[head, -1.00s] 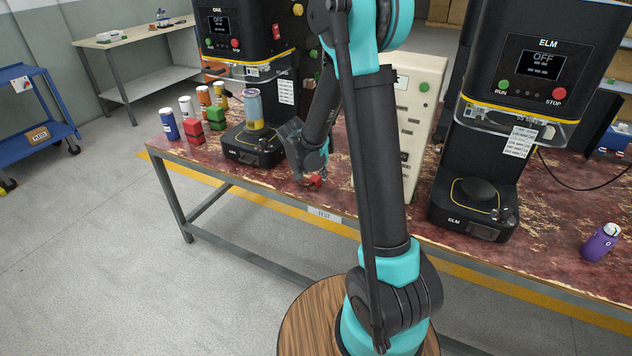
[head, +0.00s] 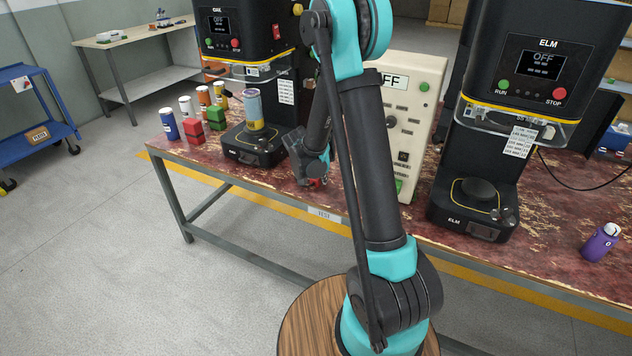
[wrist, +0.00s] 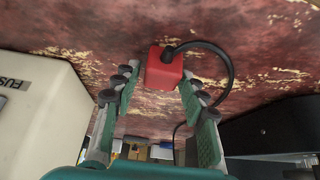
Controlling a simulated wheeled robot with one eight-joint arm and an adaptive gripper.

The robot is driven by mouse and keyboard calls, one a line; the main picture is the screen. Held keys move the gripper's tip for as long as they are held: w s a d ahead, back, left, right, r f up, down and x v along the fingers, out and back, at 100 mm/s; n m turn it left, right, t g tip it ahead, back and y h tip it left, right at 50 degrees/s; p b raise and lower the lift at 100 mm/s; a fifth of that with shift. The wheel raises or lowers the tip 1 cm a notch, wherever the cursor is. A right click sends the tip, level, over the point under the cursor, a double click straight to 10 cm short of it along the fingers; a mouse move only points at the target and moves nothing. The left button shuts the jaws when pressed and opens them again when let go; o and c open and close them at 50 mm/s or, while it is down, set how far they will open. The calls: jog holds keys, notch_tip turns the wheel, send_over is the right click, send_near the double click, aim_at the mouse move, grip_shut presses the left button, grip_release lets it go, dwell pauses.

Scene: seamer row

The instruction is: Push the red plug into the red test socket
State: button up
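The red plug (wrist: 163,68) is a small red block with a black cable curving off to the right in the wrist view. It lies on the worn red bench top. My gripper (wrist: 156,84) is open, with its fingertips at either side of the plug's near end; a gap shows on the left, and I cannot tell whether the right finger touches. In the head view my gripper (head: 311,180) is low over the bench's front edge, mostly covering the plug (head: 317,182). The cream test panel (head: 423,135) stands right of it, partly behind my arm. I cannot make out the red socket.
A black seamer with a can (head: 254,112) stands left of my gripper, beside red blocks (head: 194,132) and green blocks. The ELM seamer (head: 470,190) stands right of the panel.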

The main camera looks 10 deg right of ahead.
jog(key=c, duration=0.7)
jog(key=shift+r, duration=0.1)
jog(key=shift+c, duration=0.2)
notch_tip(320, 180, up, 20)
dwell(0.3)
jog(key=d+f+n+y, duration=0.1)
jog(key=f+n, duration=0.1)
jog(key=f, duration=0.3)
jog(key=d+f+n+y, duration=0.1)
jog(key=f+n, duration=0.1)
jog(key=f, duration=0.3)
jog(key=d+f+n+t+y, duration=0.1)
jog(key=f+n, duration=0.1)
jog(key=f, duration=0.3)
jog(key=shift+w+d+f+n, duration=0.1)
jog(key=shift+w+d+n, duration=0.25)
jog(key=shift+d+n, duration=0.05)
jog(key=shift+f+y, duration=0.25)
jog(key=shift+y, duration=0.05)
